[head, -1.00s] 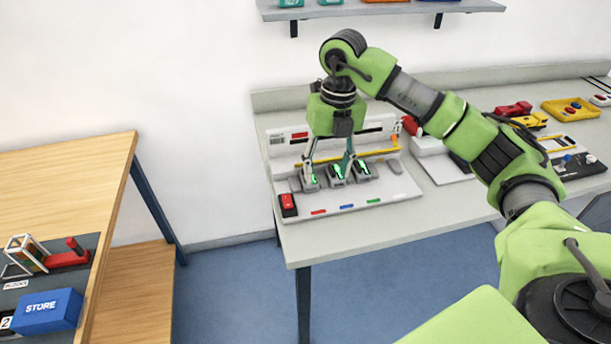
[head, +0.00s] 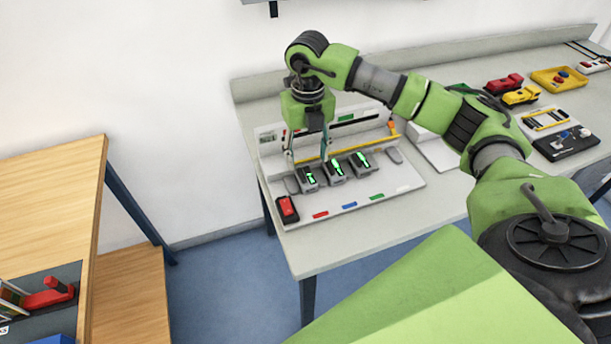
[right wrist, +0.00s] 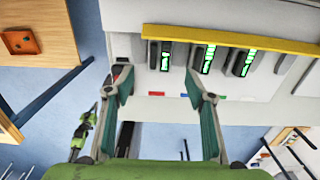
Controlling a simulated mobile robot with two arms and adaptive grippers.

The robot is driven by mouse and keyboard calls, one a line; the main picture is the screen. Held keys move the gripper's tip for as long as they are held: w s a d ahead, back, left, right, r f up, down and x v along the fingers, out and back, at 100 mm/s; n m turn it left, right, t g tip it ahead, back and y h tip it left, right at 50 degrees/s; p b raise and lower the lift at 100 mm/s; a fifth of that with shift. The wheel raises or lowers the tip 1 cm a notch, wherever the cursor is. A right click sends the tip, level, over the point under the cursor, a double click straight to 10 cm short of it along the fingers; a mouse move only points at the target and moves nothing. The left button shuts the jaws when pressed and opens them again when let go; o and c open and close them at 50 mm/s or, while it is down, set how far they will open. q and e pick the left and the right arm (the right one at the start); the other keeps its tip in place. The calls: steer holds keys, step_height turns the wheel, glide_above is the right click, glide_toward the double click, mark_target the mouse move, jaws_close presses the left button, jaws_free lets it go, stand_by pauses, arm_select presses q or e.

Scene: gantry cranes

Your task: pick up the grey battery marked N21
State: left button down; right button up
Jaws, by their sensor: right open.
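Several grey batteries with green lit displays stand in a row in a pale charger tray (head: 350,203): a left one (head: 308,180), a middle one (head: 335,173) and a right one (head: 361,164). They also show in the right wrist view as left (right wrist: 165,56), middle (right wrist: 207,59) and right (right wrist: 242,62). Their markings are too small to read, so I cannot tell which is N21. My right gripper (head: 307,158) is open and empty, fingers pointing down, above and just behind the left battery. My left gripper is not in view.
A red switch (head: 287,208) sits at the tray's left front corner. A yellow bar (head: 340,152) runs behind the batteries. Toy cars (head: 521,96) and a yellow tray (head: 562,80) lie farther right on the bench. A wooden table (head: 45,205) stands left, across a floor gap.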

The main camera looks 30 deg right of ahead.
mark_target(307, 178)
steer(key=shift+f, duration=0.65)
steer(key=shift+w+f, duration=0.2)
steer(key=shift+f, duration=0.15)
step_height(307, 178, down, 2)
steer(key=shift+s+f+p, duration=0.15)
steer(key=shift+f+p, duration=0.05)
steer(key=shift+p, duration=0.85)
step_height(307, 178, down, 2)
steer(key=shift+f, duration=0.45)
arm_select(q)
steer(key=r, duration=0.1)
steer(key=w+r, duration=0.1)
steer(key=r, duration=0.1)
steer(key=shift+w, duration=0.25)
arm_select(e)
steer(key=c, duration=1.3)
